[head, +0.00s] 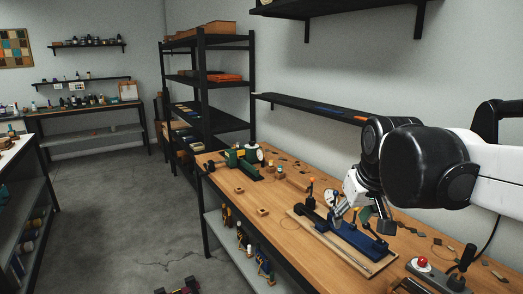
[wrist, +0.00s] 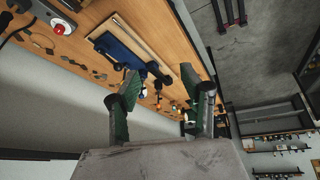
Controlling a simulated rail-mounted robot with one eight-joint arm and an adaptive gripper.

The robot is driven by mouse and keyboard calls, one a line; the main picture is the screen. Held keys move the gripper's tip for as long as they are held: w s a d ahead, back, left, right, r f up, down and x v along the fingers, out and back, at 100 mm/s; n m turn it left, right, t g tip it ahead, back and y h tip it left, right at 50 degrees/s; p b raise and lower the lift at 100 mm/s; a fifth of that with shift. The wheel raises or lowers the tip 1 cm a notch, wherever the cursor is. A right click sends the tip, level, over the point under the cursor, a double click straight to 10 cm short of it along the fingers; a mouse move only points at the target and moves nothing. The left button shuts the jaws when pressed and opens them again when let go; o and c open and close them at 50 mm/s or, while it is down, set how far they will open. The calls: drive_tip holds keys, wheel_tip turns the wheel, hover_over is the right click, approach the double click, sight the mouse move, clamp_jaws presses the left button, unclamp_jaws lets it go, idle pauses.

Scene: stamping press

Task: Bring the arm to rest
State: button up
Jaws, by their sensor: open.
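My gripper (wrist: 165,88) shows in the wrist view with its two green-padded fingers spread wide apart and nothing between them. In the head view my arm reaches in from the right and bends down over the workbench (head: 275,210). The gripper end there is partly mixed with the press behind it, so its exact gap to the press is hard to tell. The stamping press has a blue base (head: 350,238) on a wooden board (head: 322,237). The blue base also shows in the wrist view (wrist: 118,48), beyond the fingers.
A red button (head: 422,262) and a black lever (head: 465,258) are at the bench's near right. Small loose pieces lie along the back. A green machine (head: 240,158) stands at the far end. A wall shelf (head: 320,110) runs above the bench. Floor (head: 110,200) to the left is mostly clear.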

drive_tip(key=s+f+m+t, duration=0.1)
drive_tip(key=s+f, duration=0.4)
drive_tip(key=s, duration=0.2)
drive_tip(key=s+f+t+b, duration=0.1)
drive_tip(key=s+f, duration=0.3)
drive_tip(key=s, duration=0.4)
drive_tip(key=shift+s+f+m, duration=0.3)
drive_tip(key=shift+f+m, duration=0.05)
drive_tip(key=shift+m, duration=0.05)
